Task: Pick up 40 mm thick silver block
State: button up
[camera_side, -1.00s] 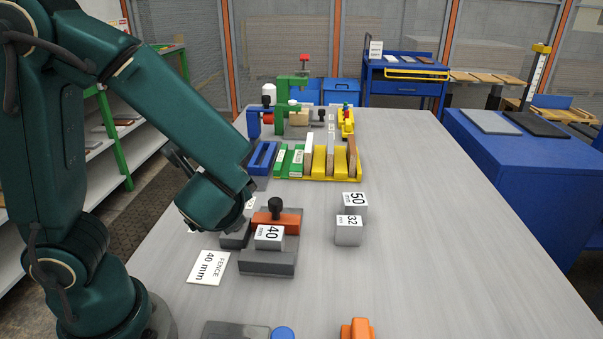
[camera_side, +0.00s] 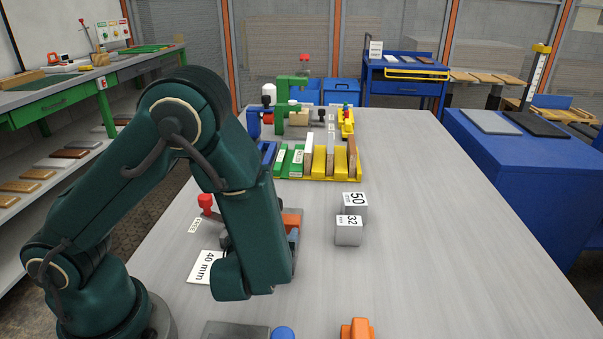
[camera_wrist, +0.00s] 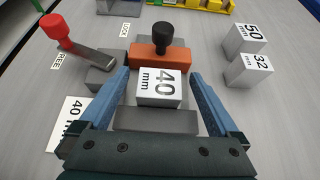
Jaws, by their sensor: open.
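The silver block marked 40 mm (camera_wrist: 160,88) sits in a grey fixture between a front grey bar (camera_wrist: 157,120) and an orange clamp piece (camera_wrist: 163,59) with a black knob (camera_wrist: 163,35). My gripper (camera_wrist: 160,82) is open in the wrist view, with one blue finger on each side of the block. I see gaps between the fingers and the block. How low the fingertips are is hard to tell. In the side view my arm hides the block, and a blue finger (camera_side: 293,238) shows at its right edge.
Silver blocks marked 50 (camera_side: 355,201) and 32 (camera_side: 349,231) stand to the right. A red-knobbed lever (camera_wrist: 80,42) is left of the fixture, near the FREE label. A 40 mm card (camera_side: 206,266) lies to the left. The table's right side is clear.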

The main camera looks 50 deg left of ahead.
jog(key=shift+w+a+f, duration=0.1)
grip_shut()
dwell(0.4)
